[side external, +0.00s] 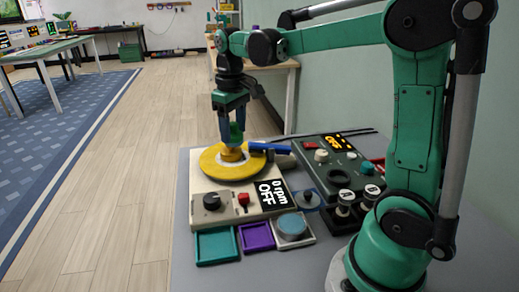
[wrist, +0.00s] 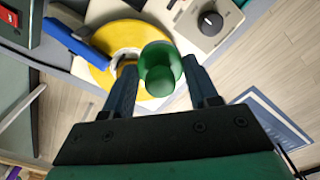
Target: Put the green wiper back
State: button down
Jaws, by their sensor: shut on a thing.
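My gripper (side external: 233,122) points down over the round yellow disc (side external: 212,166) of the cream machine (side external: 207,185). It is shut on a green rounded piece, the green wiper (side external: 237,134), which shows between the fingers in the wrist view (wrist: 160,68). A teal tray (side external: 201,262) and a purple tray (side external: 245,248) in front of the machine look empty.
A blue bar (side external: 268,147) reaches over the disc's right side. A grey tray (side external: 309,240) holds a round blue piece. A dark machine (side external: 335,152) with an orange display and lettered knobs stand to the right. The cream machine's display (side external: 271,193) reads 0 rpm OFF.

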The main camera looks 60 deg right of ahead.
aim_at(256, 237)
jog(key=s+a+f+n, duration=0.3)
jog(key=s+a+f, duration=0.4)
jog(key=s+a, duration=0.3)
jog(key=shift+s+d+f, duration=0.15)
jog(key=shift+d+f, duration=0.1)
jog(key=shift+f, duration=0.75)
jog(key=shift+s+d+f, duration=0.15)
jog(key=shift+d+f, duration=0.05)
jog(key=shift+f, duration=0.8)
jog(key=shift+s+d+f, duration=0.15)
jog(key=shift+d+f, duration=0.1)
jog(key=shift+f, duration=0.75)
jog(key=shift+f, duration=0.45)
jog(key=shift+c, duration=0.8)
grip_release()
notch_tip(256, 237, up, 7)
jog(key=w+r+m+t, duration=0.3)
jog(key=r+t, duration=0.2)
jog(key=t, duration=0.2)
jog(key=shift+w, duration=0.35)
